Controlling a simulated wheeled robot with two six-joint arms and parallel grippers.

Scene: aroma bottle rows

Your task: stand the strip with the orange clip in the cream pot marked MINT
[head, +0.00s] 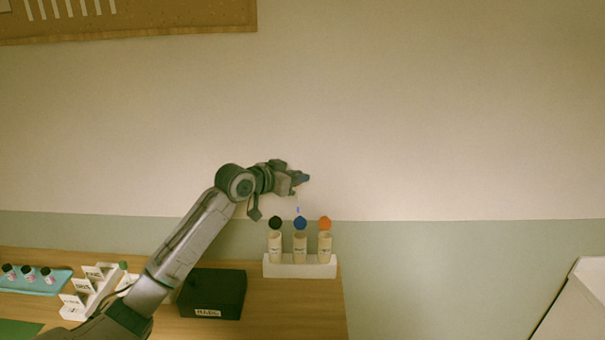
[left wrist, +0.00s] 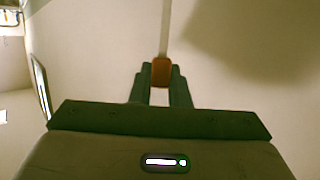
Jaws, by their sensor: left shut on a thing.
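My left gripper (head: 299,179) is raised above the white holder and shut on the orange clip (left wrist: 161,71) of a thin pale strip (left wrist: 167,30). In the left wrist view, the clip sits between the two fingertips and the strip runs out beyond them. My right gripper is out of view.
The white holder (head: 300,271) stands near the table's right edge. A black labelled box (head: 212,293) stands to its left. The wall is behind.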

